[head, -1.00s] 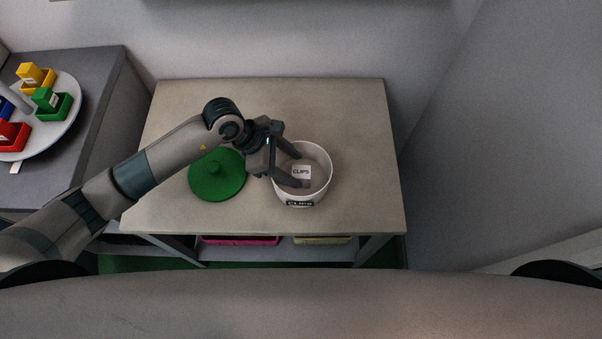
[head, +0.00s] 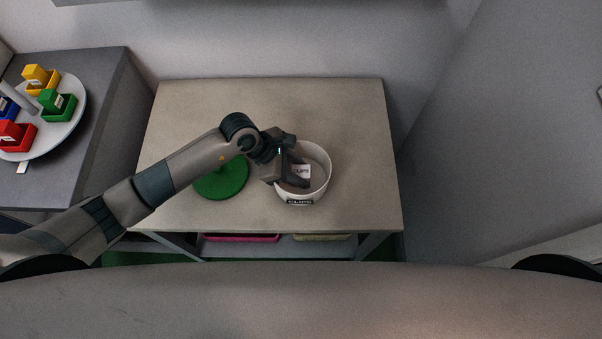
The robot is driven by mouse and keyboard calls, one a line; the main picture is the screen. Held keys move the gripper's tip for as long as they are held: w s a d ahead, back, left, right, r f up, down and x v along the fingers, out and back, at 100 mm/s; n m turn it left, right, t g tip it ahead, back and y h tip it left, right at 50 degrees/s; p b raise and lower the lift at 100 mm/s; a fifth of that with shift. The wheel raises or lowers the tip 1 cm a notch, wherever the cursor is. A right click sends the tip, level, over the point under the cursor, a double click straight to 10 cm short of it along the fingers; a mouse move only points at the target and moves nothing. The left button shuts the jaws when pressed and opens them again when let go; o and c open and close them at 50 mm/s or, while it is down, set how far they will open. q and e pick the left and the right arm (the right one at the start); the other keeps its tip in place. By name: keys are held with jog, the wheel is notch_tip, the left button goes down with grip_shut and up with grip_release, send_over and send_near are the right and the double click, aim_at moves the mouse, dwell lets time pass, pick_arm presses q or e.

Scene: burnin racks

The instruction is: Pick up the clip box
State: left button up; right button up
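The clip box (head: 301,171) is a small white box with a dark CLIPS label. It sits inside a white round tub (head: 319,190) that has a CLIPS tag on its front, on the table. My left gripper (head: 298,171) reaches down into the tub from the left, with its fingers at the far and near sides of the clip box. They partly cover the box, and I cannot tell whether they press on it. My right gripper is not in view.
A green round lid (head: 222,181) with its knob hidden lies left of the tub, under my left arm. The beige table (head: 355,120) is clear behind and right. At far left, a round white tray (head: 67,128) holds several coloured bins. Walls stand behind and right.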

aim_at(301, 171)
pick_arm(q)
jog(key=c, duration=0.4)
jog(key=shift+c, duration=0.2)
notch_tip(301, 171, up, 9)
jog(key=b, duration=0.3)
jog(key=shift+f, duration=0.2)
jog(key=shift+r, duration=0.7)
